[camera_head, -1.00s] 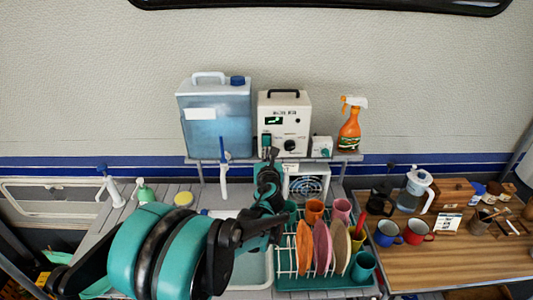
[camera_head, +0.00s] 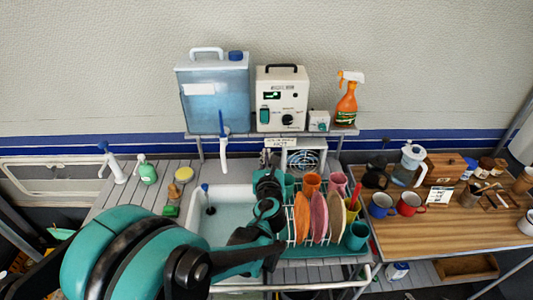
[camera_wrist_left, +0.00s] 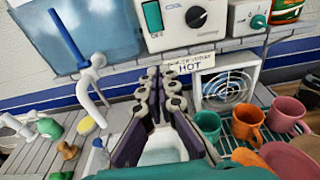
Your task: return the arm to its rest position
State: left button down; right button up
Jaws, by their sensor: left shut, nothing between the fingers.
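My left arm comes in from the lower left of the head view. Its left gripper (camera_head: 268,160) is shut and empty, above the back edge of the sink (camera_head: 228,215) and below the white control box. In the left wrist view the left gripper (camera_wrist_left: 163,76) points toward the shelf, with its fingertips in front of the "HOT" label (camera_wrist_left: 190,62) and touching nothing that I can make out. My right gripper is not in view.
The white control box (camera_head: 282,97), blue water container (camera_head: 216,92) and orange spray bottle (camera_head: 346,103) stand on the shelf. The dish rack (camera_head: 322,252) with plates and cups is close to the right of my arm. Mugs (camera_head: 382,205) stand on the wooden table.

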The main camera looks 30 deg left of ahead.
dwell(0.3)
pick_arm(q)
jog(key=s+d+f+n+g+h+b, duration=0.1)
jog(key=s+d+n, duration=0.4)
jog(key=n, duration=0.5)
jog(key=s+d+f+n+g+h+b, duration=0.1)
jog(key=s+d+f+n+g+h, duration=0.2)
jog(key=s+n, duration=0.5)
jog(key=s+d+f+n+g+h+b, duration=0.1)
jog(key=s+d+f+n+g+h, duration=0.2)
jog(key=s+d+f+n, duration=0.3)
jog(key=s+d+n+h, duration=0.1)
jog(key=n, duration=0.4)
jog(key=shift+f+n+h+b, duration=0.3)
jog(key=shift+n+b, duration=0.1)
jog(key=shift+d, duration=0.1)
